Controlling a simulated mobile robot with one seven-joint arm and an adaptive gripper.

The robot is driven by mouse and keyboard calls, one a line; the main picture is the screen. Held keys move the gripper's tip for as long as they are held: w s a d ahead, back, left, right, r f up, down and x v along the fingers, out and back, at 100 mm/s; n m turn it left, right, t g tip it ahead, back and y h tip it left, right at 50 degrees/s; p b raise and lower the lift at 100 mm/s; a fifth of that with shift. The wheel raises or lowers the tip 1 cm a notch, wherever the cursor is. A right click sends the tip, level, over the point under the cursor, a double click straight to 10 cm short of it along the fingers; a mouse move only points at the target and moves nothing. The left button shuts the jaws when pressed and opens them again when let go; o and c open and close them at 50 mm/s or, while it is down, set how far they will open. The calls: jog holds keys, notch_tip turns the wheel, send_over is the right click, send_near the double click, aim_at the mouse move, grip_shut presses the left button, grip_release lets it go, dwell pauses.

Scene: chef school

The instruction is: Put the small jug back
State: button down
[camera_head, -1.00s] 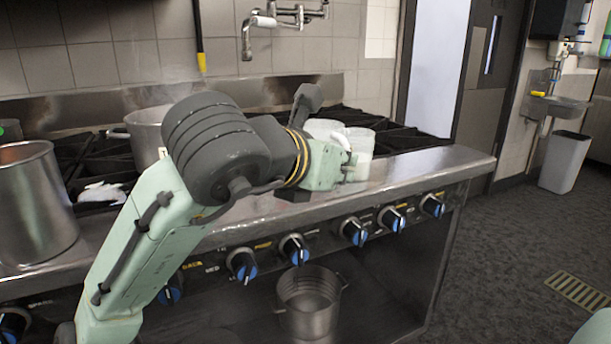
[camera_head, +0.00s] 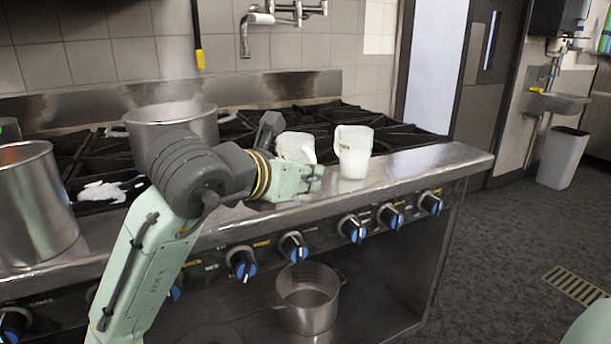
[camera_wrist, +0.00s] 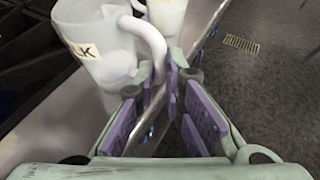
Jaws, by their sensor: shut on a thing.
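The small jug (camera_head: 293,144), translucent white with a label, is held at the stove's front edge and looks tilted in the head view. In the wrist view the small jug (camera_wrist: 98,48) fills the upper left, its handle running down between my fingers. My gripper (camera_head: 314,178) is shut on that handle; its purple pads (camera_wrist: 160,82) show in the wrist view. The jug's base is partly hidden by my gripper in the head view, so I cannot tell whether it touches the surface. A taller jug (camera_head: 355,155) with white contents stands upright just to the right.
A large pot (camera_head: 170,118) stands on the burner grates behind my arm. A tall steel pot (camera_head: 32,205) is at the left. Control knobs (camera_head: 352,229) line the stove front. The steel front ledge (camera_head: 425,165) is clear to the right of the taller jug.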

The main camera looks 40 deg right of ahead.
jog(key=shift+f, duration=0.15)
jog(key=c, duration=1.7)
grip_release()
jog(key=v, duration=1.2)
jog(key=shift+r, duration=0.2)
